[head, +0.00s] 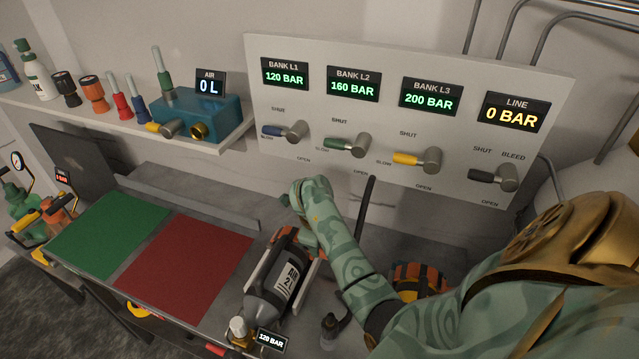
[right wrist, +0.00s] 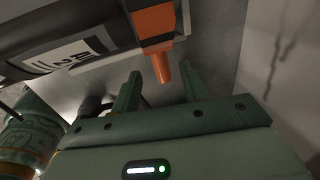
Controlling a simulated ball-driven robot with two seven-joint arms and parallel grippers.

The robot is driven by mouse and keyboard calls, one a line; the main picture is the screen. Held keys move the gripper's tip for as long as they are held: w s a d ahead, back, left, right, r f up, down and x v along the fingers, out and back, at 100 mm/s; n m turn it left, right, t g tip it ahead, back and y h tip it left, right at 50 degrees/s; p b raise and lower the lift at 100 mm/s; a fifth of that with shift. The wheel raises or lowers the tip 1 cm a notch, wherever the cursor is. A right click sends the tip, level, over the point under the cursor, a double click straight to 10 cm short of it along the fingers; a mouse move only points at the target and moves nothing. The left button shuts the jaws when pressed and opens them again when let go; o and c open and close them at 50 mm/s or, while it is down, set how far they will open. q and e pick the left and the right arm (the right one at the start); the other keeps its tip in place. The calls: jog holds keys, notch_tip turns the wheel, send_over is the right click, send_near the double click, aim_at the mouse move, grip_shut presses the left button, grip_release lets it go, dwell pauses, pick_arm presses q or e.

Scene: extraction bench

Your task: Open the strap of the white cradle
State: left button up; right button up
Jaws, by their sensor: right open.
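A grey cylinder (head: 267,305) marked AIR lies in the white cradle (head: 257,272) on the bench. An orange strap (head: 284,236) crosses its far end, partly hidden by my right arm. In the right wrist view the strap (right wrist: 153,22) runs over the cylinder (right wrist: 75,50), and an orange tab (right wrist: 162,68) sticks out from it. My right gripper (right wrist: 161,72) is open, with its two fingers apart on either side of the tab. I cannot tell whether they touch it. In the head view the fingers are hidden. My left gripper is not in view.
A panel (head: 400,180) with several valve levers stands behind. A green mat (head: 110,232) and a red mat (head: 188,262) lie clear to the left. A small display (head: 271,340) reads 120 BAR. Another orange-banded object (head: 420,272) stands right of my forearm. A black hose rises behind the cradle.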

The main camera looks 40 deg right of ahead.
jog(key=f, duration=0.1)
jog(key=f+b, duration=0.1)
jog(key=f, duration=0.2)
jog(key=shift+w+d+f, duration=0.15)
jog(key=shift+d+f, duration=0.1)
jog(key=shift+w+d+f, duration=0.1)
jog(key=shift+d+f, duration=0.05)
jog(key=shift+f, duration=0.2)
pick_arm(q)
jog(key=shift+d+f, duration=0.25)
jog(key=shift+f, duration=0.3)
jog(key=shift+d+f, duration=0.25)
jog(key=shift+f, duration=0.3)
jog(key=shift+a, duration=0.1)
pick_arm(e)
jog(key=shift+c, duration=0.2)
